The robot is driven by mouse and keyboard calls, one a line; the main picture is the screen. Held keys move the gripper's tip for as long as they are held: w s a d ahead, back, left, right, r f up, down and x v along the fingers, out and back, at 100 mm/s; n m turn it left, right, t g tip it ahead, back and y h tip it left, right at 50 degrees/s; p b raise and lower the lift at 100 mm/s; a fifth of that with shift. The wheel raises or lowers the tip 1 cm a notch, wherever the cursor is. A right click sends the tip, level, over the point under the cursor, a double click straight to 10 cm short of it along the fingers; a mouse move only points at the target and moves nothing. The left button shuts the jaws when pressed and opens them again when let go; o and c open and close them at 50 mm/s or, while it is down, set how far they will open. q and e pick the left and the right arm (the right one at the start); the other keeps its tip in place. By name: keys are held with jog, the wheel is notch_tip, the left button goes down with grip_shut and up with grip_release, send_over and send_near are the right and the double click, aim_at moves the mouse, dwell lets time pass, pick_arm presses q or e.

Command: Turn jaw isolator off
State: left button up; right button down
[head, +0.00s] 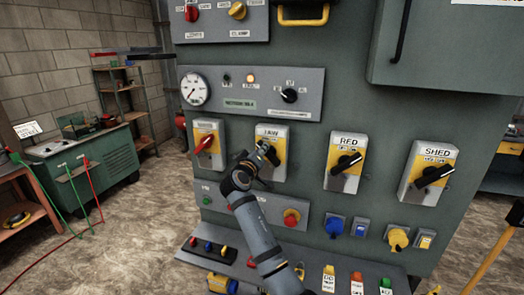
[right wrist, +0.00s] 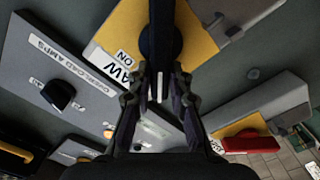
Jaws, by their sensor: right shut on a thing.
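The jaw isolator (head: 278,137) is a light box with a yellow plate on the green panel, second from the left in the head view. My right gripper (head: 262,161) is at its front and partly hides its black handle. In the right wrist view the handle (right wrist: 161,40) stands between the fingers of my right gripper (right wrist: 160,88), which is shut on it. The words "JAW" and "ON" show on the label (right wrist: 122,62) beside the handle. I cannot tell clearly which position the handle points to. My left gripper is not in view.
An isolator with a red handle (head: 206,145) is to the left. The RED isolator (head: 344,162) and SHED isolator (head: 429,172) are to the right. A gauge panel (head: 250,92) is above. A red button (head: 291,217) and a shelf (head: 310,268) are below.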

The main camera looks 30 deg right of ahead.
dwell(0.4)
jog(key=c, duration=1.2)
grip_release()
jog(key=shift+a, duration=0.1)
jog(key=v, duration=0.7)
jog(key=shift+s+a, duration=0.15)
jog(key=shift+a, duration=0.05)
